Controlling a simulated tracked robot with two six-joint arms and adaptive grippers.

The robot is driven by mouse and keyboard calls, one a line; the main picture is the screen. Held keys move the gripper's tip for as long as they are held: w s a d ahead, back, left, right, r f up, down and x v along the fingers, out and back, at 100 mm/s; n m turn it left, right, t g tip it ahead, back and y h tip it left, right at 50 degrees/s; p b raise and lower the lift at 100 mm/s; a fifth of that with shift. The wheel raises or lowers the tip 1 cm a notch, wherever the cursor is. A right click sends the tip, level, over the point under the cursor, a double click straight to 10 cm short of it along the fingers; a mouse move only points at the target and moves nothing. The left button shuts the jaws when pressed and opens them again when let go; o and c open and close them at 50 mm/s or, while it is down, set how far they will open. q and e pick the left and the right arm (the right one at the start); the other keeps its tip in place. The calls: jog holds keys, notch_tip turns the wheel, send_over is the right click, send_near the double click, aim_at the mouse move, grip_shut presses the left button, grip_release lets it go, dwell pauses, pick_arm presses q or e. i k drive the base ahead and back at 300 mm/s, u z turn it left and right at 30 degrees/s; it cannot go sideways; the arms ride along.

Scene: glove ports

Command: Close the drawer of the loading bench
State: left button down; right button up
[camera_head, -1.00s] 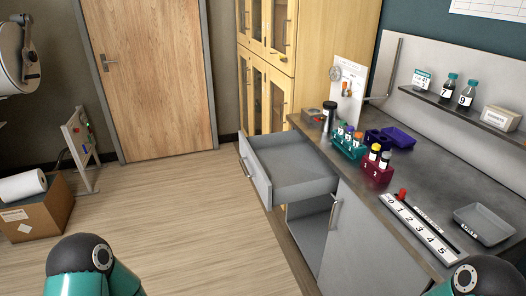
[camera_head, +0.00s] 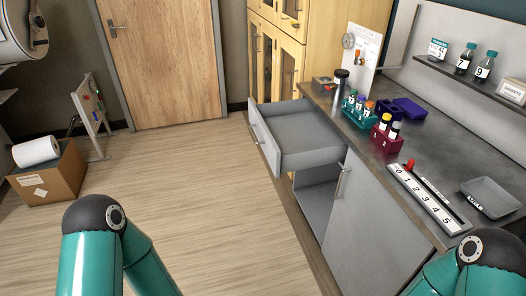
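The loading bench (camera_head: 400,170) stands on the right with a grey top. Its drawer (camera_head: 298,132) is pulled out to the left, and its inside looks empty. The drawer's front panel (camera_head: 264,138) carries a bar handle (camera_head: 254,134). Below the drawer is an open compartment (camera_head: 315,195), beside a grey cabinet door with an upright handle (camera_head: 342,181). Teal and black links of my arms show at the bottom left and bottom right. Neither gripper shows in the view, and no part of my arms touches the drawer.
On the bench are a teal rack (camera_head: 357,108) and a maroon rack (camera_head: 385,138) with vials, a purple tray (camera_head: 409,108), a numbered strip (camera_head: 425,200) and a grey tray (camera_head: 491,197). A cardboard box (camera_head: 50,175) stands at the left. The floor (camera_head: 190,190) between is clear.

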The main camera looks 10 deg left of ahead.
aim_at(293, 136)
jog(key=k, duration=1.05)
jog(key=u, duration=0.5)
jog(key=i, duration=1.65)
jog(key=z, duration=0.75)
jog(key=k, duration=0.95)
jog(key=z, duration=0.2)
jog(key=i, duration=0.95)
jog(key=u, duration=0.05)
